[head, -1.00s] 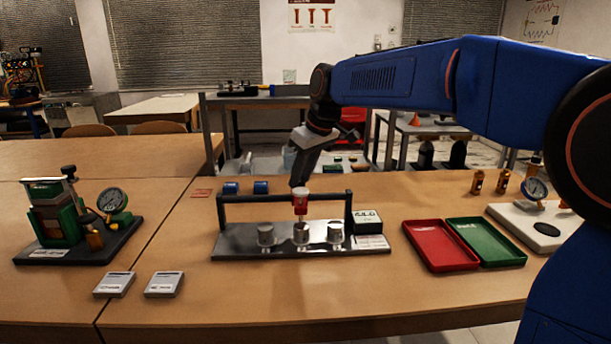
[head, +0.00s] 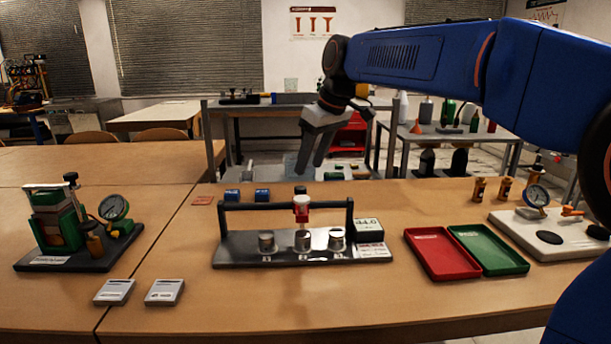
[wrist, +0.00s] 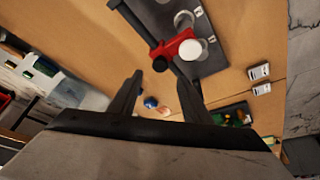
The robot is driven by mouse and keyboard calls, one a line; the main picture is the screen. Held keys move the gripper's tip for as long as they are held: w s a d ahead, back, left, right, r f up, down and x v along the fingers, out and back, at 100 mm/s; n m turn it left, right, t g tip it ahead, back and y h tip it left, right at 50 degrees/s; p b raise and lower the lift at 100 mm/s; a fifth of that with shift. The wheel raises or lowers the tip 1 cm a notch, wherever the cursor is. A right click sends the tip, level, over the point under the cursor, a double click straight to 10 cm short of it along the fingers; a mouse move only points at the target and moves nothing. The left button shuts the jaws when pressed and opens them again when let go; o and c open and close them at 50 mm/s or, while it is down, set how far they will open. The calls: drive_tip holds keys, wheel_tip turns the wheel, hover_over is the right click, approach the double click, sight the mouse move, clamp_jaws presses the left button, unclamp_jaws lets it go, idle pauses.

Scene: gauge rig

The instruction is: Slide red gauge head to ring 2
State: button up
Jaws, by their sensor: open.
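The red gauge head (head: 301,212) sits on the dark rail (head: 250,205) of the gauge rig, above the middle of three metal posts (head: 303,242). In the wrist view the red head (wrist: 171,46) shows from above, with a white round part and a black knob at its sides. My gripper (head: 310,172) is open and empty, above and behind the rail, apart from the head. In the wrist view its two fingers (wrist: 160,92) are spread, with the head beyond their tips. The ring numbers are too small to read.
A small display box (head: 368,230) stands at the rig's right end. Red (head: 412,262) and green (head: 518,266) trays lie to the right. A green device with a dial (head: 114,208) stands at the left, and two small flat boxes lie in front. The bench's front middle is clear.

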drive_tip(key=v, duration=0.9)
drive_tip(key=shift+r, duration=0.4)
drive_tip(key=shift+s+d, duration=0.15)
drive_tip(key=shift+s, duration=0.05)
